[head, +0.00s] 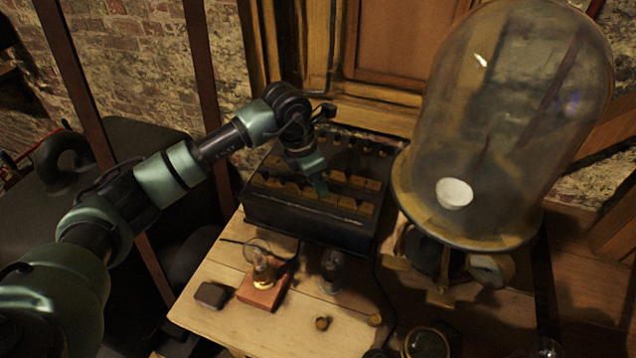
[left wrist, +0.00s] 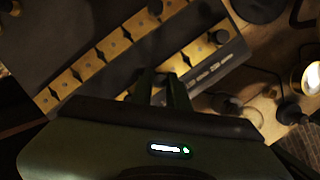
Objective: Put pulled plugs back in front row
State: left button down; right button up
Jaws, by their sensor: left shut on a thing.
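The dark plug box (head: 300,218) stands at the back of the table, with rows of brass blocks on its top. My left gripper (head: 321,187) reaches down over the front row of blocks, right of the middle. A dark plug knob (left wrist: 220,37) stands near the strip's end. Two small brass pieces (head: 322,323) (head: 375,319), perhaps plugs, are on the table. My right gripper is out of view.
A large glass bell jar (head: 510,110) on a brass-rimmed stand is close right of the box. In front are a bulb on a wooden base (head: 262,290), a small glass piece (head: 332,268) and a dark block (head: 211,294). The front table top (head: 265,326) has bare room.

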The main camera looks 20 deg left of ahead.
pick_arm(q)
jog(key=c, duration=1.3)
grip_release()
jog(key=shift+r, duration=0.1)
